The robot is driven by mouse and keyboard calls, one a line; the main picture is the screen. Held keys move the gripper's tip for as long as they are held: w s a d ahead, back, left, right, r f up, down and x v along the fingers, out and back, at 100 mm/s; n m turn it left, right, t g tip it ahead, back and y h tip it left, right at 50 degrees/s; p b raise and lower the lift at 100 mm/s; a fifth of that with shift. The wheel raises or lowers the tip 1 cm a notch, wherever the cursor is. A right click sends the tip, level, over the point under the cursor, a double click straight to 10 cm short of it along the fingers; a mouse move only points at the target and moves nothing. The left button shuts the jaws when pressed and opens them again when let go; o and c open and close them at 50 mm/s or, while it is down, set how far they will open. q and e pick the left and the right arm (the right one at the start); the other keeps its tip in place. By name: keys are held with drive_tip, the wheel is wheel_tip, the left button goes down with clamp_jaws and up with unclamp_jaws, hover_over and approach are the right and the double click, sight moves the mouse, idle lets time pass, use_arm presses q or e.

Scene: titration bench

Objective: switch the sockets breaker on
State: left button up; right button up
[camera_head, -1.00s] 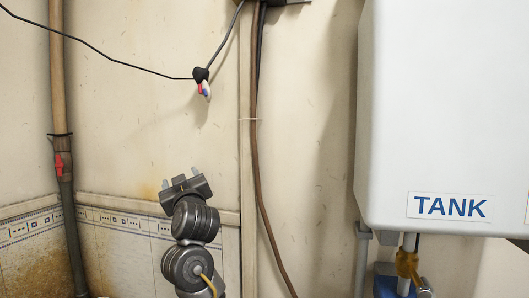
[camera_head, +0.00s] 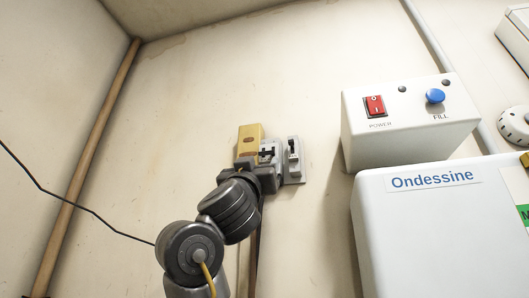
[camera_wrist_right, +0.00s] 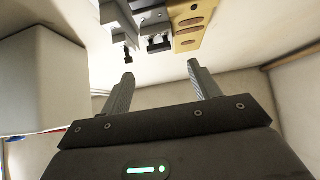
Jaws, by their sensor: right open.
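A small group of wall-mounted breakers is on the back wall. In the head view a grey breaker with a dark lever (camera_head: 268,152) stands beside a brass-coloured box (camera_head: 249,134), and a narrower light breaker (camera_head: 295,165) is to its right. My right gripper (camera_head: 263,166) is just in front of and below them, partly covering them. In the right wrist view the open, empty fingers (camera_wrist_right: 160,78) point toward the middle breaker (camera_wrist_right: 156,24). The other breaker (camera_wrist_right: 116,18) and the brass box (camera_wrist_right: 190,22) flank it. No label is readable, and I cannot tell which breaker is the sockets one. My left gripper is out of view.
A white control box with a red power switch (camera_head: 375,106) and a blue fill button (camera_head: 435,96) is to the right, above a white tank (camera_head: 440,235). A brown pipe (camera_head: 90,165) and a black cable (camera_head: 75,210) are at left. The wall between is bare.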

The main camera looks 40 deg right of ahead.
sight(266, 153)
drive_tip(key=p+x, duration=0.5)
drive_tip(key=x, duration=0.3)
drive_tip(key=shift+s, duration=0.1)
drive_tip(key=shift+w+d+r+p, duration=0.35)
drive_tip(key=shift+d+r+p, duration=0.1)
drive_tip(key=shift+p, duration=0.2)
drive_tip(key=c, duration=1)
